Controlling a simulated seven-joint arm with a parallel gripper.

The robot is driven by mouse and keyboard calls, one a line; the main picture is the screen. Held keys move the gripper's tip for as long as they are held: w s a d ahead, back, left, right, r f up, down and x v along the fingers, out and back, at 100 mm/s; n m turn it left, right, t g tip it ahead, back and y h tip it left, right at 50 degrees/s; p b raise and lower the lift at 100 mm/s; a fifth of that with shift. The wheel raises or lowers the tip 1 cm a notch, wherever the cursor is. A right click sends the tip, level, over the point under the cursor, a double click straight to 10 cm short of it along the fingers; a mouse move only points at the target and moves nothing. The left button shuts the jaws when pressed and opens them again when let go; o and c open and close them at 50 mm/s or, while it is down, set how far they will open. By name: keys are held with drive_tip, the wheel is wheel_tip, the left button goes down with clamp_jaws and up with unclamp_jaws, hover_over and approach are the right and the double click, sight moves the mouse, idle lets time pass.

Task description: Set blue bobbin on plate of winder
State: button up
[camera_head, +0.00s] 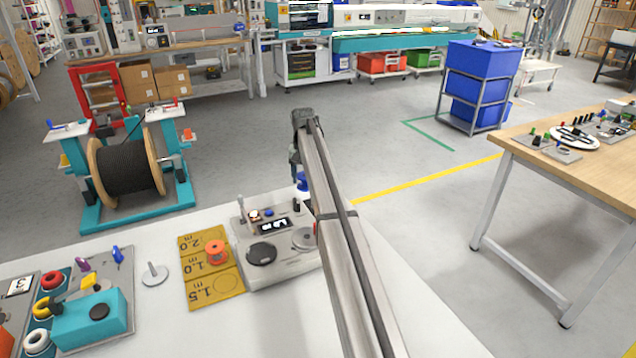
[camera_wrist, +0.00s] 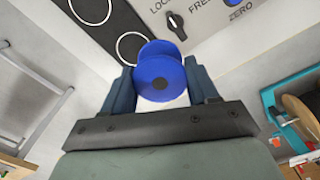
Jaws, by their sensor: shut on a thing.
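My gripper (camera_wrist: 162,98) is shut on the blue bobbin (camera_wrist: 158,72), with one finger on each side of it in the wrist view. In the head view the blue bobbin (camera_head: 302,183) shows just left of my arm, at the far side of the winder, and appears raised. The winder (camera_head: 283,270) is a light grey box on the white table. My arm hides the winder's right side.
An orange bobbin (camera_head: 215,252) stands on a yellow marked board (camera_head: 199,290) left of the winder. A metal spindle on a round base (camera_head: 154,275) stands further left. A tray with a teal block (camera_head: 90,320) and coloured rings is at the lower left. The near table middle is clear.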

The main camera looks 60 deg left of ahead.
drive_tip(key=s+d+r+n, duration=0.1)
drive_tip(key=s+d+r, duration=0.15)
drive_tip(key=s, duration=0.55)
drive_tip(key=s+d+r+n, duration=0.1)
drive_tip(key=s+d, duration=0.2)
drive_tip(key=s, duration=0.5)
drive_tip(key=shift+s+d+f+m, duration=0.45)
drive_tip(key=shift+s+d+f, duration=0.45)
drive_tip(key=shift+d, duration=1.35)
drive_tip(key=shift+s+d+f+m, duration=0.5)
drive_tip(key=shift+s+d, duration=0.6)
drive_tip(key=shift+d, duration=1.2)
drive_tip(key=shift+s+d+f+m, duration=0.35)
drive_tip(key=shift+s+d+f, duration=0.55)
drive_tip(key=shift+d, duration=1.35)
drive_tip(key=shift+s, duration=0.1)
drive_tip(key=shift+f, duration=1.15)
drive_tip(key=o, duration=1.2)
drive_tip(key=shift+c, duration=0.2)
